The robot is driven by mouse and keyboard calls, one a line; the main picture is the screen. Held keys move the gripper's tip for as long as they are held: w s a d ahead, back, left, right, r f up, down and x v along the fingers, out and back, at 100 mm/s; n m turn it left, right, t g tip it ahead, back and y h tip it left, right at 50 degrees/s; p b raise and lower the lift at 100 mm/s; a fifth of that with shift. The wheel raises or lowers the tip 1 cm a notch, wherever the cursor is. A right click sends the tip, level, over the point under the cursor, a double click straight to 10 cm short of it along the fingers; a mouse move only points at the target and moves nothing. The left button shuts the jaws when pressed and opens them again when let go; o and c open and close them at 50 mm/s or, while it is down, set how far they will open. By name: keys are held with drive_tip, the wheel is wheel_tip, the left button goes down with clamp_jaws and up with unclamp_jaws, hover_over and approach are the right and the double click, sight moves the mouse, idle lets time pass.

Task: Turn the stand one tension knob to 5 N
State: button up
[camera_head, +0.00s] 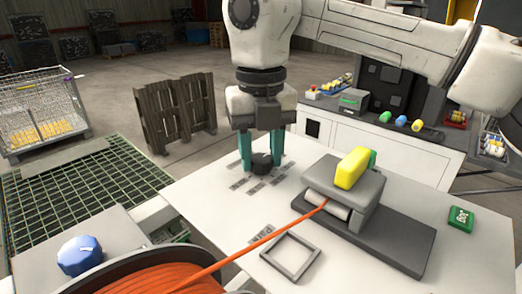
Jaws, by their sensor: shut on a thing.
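A small black knob (262,161) stands on the white tabletop (205,200), with several small dark labels around it that are too small to read. My gripper (262,152) points straight down over it, and its two teal fingers are shut on the knob, one on each side. The knob's pointer and setting cannot be made out. A larger blue knob (80,255) sits on a separate grey panel at the lower left, away from my gripper. Which stand number the black knob belongs to cannot be read.
Right of my gripper, a grey clamp block (345,190) bears a yellow handle (352,168). An orange cable (260,243) runs to it from a spool (150,275). A square grey frame (291,256) and green box (461,219) lie on the table. A workbench (345,140) stands behind.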

sight(260, 158)
drive_tip(key=m, duration=0.4)
drive_tip(key=shift+m, duration=0.3)
drive_tip(key=shift+m+b, duration=0.35)
drive_tip(key=shift+m, duration=1.75)
drive_tip(key=o, duration=1.1)
drive_tip(key=shift+c, duration=0.2)
wheel_tip(260, 158, up, 11)
drive_tip(key=shift+b, duration=0.4)
drive_tip(key=shift+f, duration=0.1)
